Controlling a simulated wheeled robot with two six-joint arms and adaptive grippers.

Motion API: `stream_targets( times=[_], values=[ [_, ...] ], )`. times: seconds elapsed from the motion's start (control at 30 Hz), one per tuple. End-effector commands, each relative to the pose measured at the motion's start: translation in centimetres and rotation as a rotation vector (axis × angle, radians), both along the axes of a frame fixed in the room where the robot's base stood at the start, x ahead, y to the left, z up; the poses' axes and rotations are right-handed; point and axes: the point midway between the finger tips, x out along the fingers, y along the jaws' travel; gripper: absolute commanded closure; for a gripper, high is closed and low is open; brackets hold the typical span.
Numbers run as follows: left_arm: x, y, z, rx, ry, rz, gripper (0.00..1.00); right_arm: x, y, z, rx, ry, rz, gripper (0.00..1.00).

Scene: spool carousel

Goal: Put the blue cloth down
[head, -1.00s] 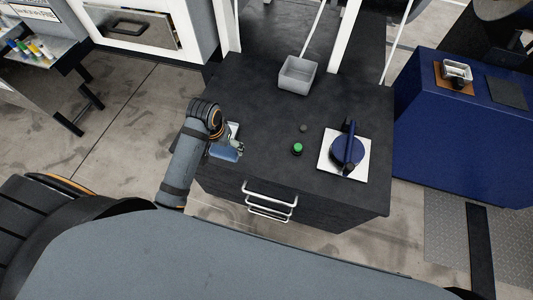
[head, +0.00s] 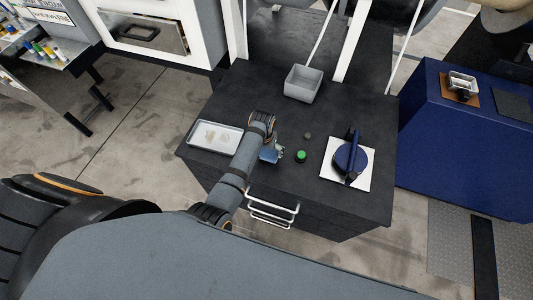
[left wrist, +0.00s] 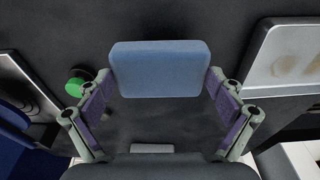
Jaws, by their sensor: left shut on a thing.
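The blue cloth (left wrist: 160,68) looks like a folded pad between the two fingers of my left gripper (left wrist: 158,92) in the left wrist view. The gripper is shut on it. In the head view the cloth (head: 268,156) shows small at the end of my left arm, over the front part of the dark worktop (head: 235,100). My left gripper (head: 279,154) is partly hidden there by the wrist. I cannot tell whether the cloth touches the worktop. My right gripper is not in view.
A metal tray (head: 216,137) with brownish smudges lies left of my arm. A green-topped knob (head: 300,156) and a small dark knob (head: 307,136) stand close right of the gripper. A blue round tool (head: 349,160) sits on a white plate (head: 328,176). A grey bin (head: 302,84) stands behind.

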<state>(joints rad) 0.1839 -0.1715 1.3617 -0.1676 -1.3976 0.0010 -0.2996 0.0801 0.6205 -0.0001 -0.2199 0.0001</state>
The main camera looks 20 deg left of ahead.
Motion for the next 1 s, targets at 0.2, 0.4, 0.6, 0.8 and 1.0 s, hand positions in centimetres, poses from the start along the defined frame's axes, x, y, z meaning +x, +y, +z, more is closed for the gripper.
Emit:
stream_targets(
  times=[0.2,0.4,0.6,0.8,1.0],
  values=[
    [0.1,-0.1,-3.1,0.001,0.002,0.0,0.41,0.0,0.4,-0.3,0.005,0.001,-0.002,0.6],
    [0.1,-0.1,-3.2,0.0,0.001,0.0,0.41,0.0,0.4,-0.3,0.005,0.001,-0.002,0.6],
    [0.1,-0.1,-3.6,0.0,0.002,0.0,0.04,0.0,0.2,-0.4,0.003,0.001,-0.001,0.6],
    [0.1,-0.1,-3.5,0.0,0.002,0.0,0.0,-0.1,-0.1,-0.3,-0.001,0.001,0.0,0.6],
    [0.1,-0.1,-3.4,0.0,0.001,0.0,0.0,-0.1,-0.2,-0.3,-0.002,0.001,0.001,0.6]
  ],
)
